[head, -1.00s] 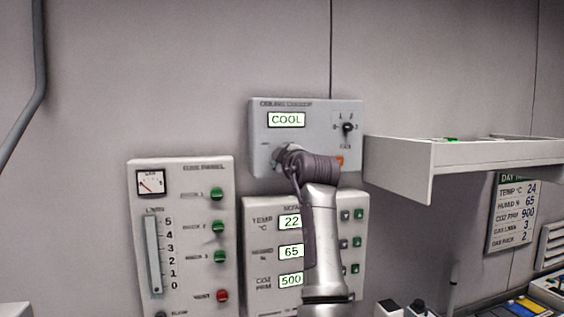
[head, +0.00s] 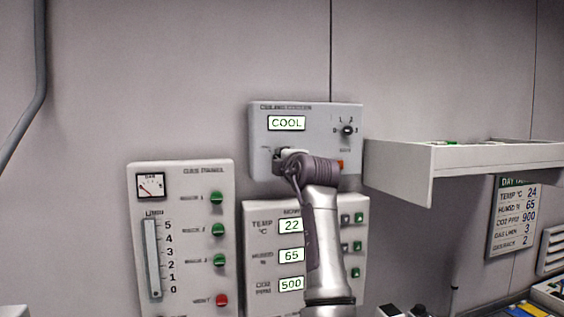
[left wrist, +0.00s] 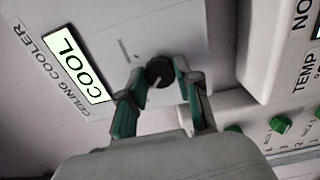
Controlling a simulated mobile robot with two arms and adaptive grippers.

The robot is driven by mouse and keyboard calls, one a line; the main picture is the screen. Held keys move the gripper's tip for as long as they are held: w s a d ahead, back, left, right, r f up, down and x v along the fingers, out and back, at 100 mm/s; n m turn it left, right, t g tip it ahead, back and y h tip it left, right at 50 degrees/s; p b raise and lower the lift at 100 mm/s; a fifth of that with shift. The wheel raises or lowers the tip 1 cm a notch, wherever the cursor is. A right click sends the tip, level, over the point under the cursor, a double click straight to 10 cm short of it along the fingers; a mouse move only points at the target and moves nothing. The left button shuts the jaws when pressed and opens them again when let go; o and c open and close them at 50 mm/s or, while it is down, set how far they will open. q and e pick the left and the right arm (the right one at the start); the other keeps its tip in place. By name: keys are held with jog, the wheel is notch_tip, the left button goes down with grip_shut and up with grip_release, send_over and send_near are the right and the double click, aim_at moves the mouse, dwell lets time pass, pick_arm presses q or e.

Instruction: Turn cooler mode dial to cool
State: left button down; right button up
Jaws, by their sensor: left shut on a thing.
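The ceiling cooler panel (head: 257,115) is a grey box on the wall. Its lit display (head: 286,123) reads COOL, and the same display shows in the left wrist view (left wrist: 78,70). The mode dial is a round dark knob (left wrist: 159,71) below the display; my arm mostly hides it in the head view. My left gripper (left wrist: 159,76) has one green-padded finger on each side of this knob and is shut on it. In the head view my left gripper (head: 287,156) is at the panel's lower left, partly hidden by its own wrist. My right gripper is not in view.
A second small dial (head: 347,130) and an orange button sit on the panel's right side. A gas panel (head: 193,178) is at left, and a setpoint panel (head: 257,210) is below, partly behind my arm. A white shelf (head: 401,171) juts out at right.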

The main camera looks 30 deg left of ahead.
pick_arm(q)
jog(key=shift+r, duration=0.35)
jog(key=c, duration=1.2)
grip_release()
jog(key=shift+o, duration=1.3)
jog(key=shift+f, duration=0.1)
jog(key=shift+o, duration=0.8)
jog(key=shift+w+a+f, duration=0.1)
jog(key=shift+w+f, duration=0.1)
jog(key=v, duration=0.7)
jog(key=shift+s, duration=0.2)
